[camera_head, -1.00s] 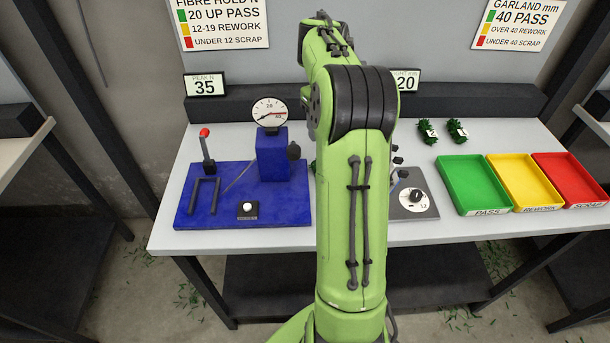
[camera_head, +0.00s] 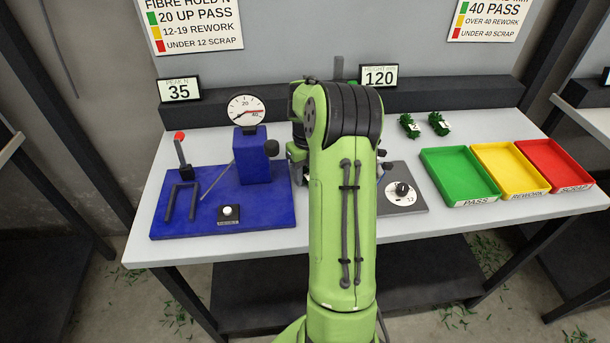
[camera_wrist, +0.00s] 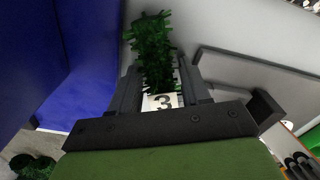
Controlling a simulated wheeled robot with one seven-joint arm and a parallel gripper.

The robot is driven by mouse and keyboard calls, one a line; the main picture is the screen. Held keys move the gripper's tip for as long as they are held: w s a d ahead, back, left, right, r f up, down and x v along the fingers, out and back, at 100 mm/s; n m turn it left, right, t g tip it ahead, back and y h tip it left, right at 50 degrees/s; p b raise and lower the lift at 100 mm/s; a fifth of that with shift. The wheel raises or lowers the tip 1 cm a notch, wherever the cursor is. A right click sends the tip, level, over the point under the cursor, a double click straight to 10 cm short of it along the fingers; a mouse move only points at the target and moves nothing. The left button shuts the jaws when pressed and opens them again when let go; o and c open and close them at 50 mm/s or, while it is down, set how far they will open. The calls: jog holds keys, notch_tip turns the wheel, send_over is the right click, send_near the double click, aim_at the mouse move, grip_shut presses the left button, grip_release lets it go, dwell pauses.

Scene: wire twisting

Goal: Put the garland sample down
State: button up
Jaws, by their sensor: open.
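The garland sample (camera_wrist: 154,50), a dark green bristly piece with a white tag marked 3, shows in the wrist view. It lies between the two fingers of my gripper (camera_wrist: 160,85), which are open on either side of it. Bench surface shows around it; whether it touches a finger or rests fully on the bench, I cannot tell. In the head view my arm hides the gripper and this sample. Two other green garland samples (camera_head: 410,125) (camera_head: 439,123) with white tags lie at the back right of the bench.
A blue test rig (camera_head: 240,200) with a dial stands left of my arm. Green (camera_head: 452,198), yellow (camera_head: 515,193) and red (camera_head: 562,187) trays stand further right. Displays read 35 (camera_head: 179,89) and 120 (camera_head: 379,77).

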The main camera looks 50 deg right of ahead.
aim_at(307, 171)
jog(key=shift+r, duration=0.15)
jog(key=c, duration=0.8)
jog(key=shift+o, duration=0.2)
notch_tip(307, 171, up, 10)
jog(key=shift+r+p, duration=0.1)
jog(key=shift+p, duration=1.15)
jog(key=shift+s+f, duration=0.1)
jog(key=shift+f, duration=0.1)
